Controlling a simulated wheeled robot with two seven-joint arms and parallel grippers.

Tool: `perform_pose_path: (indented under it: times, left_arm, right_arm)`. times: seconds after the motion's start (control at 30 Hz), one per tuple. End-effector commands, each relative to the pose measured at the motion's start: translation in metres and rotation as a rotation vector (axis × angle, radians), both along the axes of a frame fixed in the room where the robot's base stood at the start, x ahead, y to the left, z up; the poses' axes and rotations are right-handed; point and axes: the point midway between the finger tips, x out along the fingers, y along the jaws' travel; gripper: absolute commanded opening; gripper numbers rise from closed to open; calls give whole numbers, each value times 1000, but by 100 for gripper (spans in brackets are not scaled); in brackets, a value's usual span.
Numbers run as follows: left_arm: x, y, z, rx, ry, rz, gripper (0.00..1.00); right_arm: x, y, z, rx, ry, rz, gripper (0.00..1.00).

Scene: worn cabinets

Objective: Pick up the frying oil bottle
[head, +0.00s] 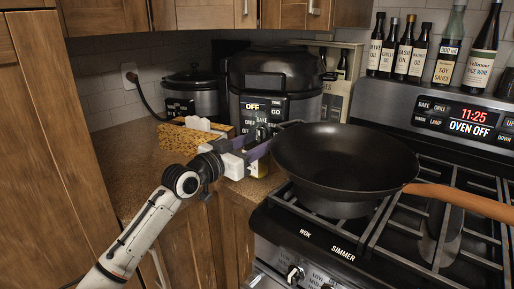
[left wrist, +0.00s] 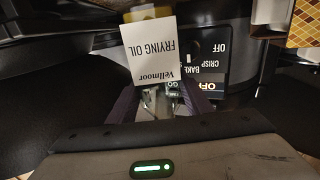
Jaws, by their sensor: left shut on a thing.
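The frying oil bottle shows in the left wrist view by its white label (left wrist: 150,52), which reads "Vellmoor FRYING OIL" upside down. Some yellow shows beyond the label. My left gripper (head: 260,145) is in front of the black cooker at the back of the counter, left of the wok. It is shut on the bottle. In the head view the bottle (head: 260,167) is mostly hidden by the gripper, with a small pale and yellowish part showing below it. I cannot tell whether its base touches the counter. My right gripper is in neither view.
A black wok (head: 345,155) sits on the stove just right of the gripper. A large black cooker (head: 275,75) stands behind. A smaller cooker (head: 192,95) and a patterned orange box (head: 188,138) are left. Several sauce bottles (head: 418,55) line the stove's back ledge.

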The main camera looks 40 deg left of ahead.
Motion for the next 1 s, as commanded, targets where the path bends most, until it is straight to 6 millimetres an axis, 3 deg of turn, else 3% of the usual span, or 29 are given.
perform_pose_path:
  times: [1.0]
  left_arm:
    - [0,1,132,1,-6,1,14]
  right_arm:
    - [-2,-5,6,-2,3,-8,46]
